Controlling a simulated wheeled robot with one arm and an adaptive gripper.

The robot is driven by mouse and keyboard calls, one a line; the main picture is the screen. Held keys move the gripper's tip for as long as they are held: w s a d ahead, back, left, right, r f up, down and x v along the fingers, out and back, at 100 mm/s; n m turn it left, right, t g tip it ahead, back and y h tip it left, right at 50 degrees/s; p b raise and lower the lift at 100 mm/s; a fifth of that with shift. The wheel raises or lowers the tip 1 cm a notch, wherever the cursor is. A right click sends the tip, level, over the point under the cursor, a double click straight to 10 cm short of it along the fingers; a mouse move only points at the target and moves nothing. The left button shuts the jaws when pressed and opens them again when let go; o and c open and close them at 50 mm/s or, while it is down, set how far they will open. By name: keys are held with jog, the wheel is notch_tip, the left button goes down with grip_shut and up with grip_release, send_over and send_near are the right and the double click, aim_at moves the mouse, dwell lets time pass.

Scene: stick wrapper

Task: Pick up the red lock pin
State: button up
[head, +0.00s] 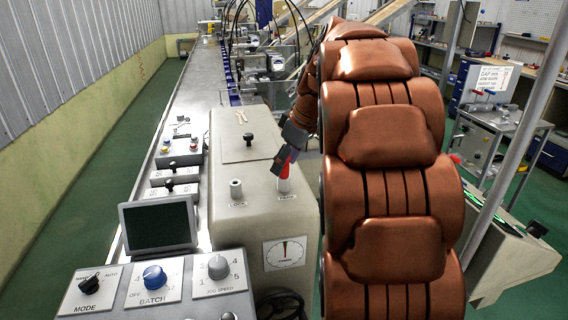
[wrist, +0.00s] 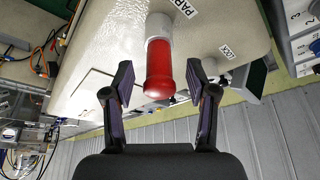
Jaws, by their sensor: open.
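The red lock pin (wrist: 158,70) stands in a pale collar (wrist: 159,26) beside a label that seems to read PARK. In the head view the pin (head: 285,170) shows partly behind my gripper (head: 282,158), on top of a grey machine housing (head: 230,170). In the wrist view my gripper (wrist: 159,78) is open, with one dark finger on each side of the pin's red end. Gaps show between the pin and both fingers, so it is not held.
A second pale socket (head: 236,188), labelled LOCK, stands left of the pin. A black-knobbed lever (head: 248,139) rises behind it. A control panel with a screen (head: 158,225) and knobs is in front. Green floor lies on the left.

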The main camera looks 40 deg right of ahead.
jog(key=shift+w+a+f, duration=0.1)
jog(key=shift+w+f, duration=0.2)
jog(key=shift+f, duration=0.3)
grip_shut()
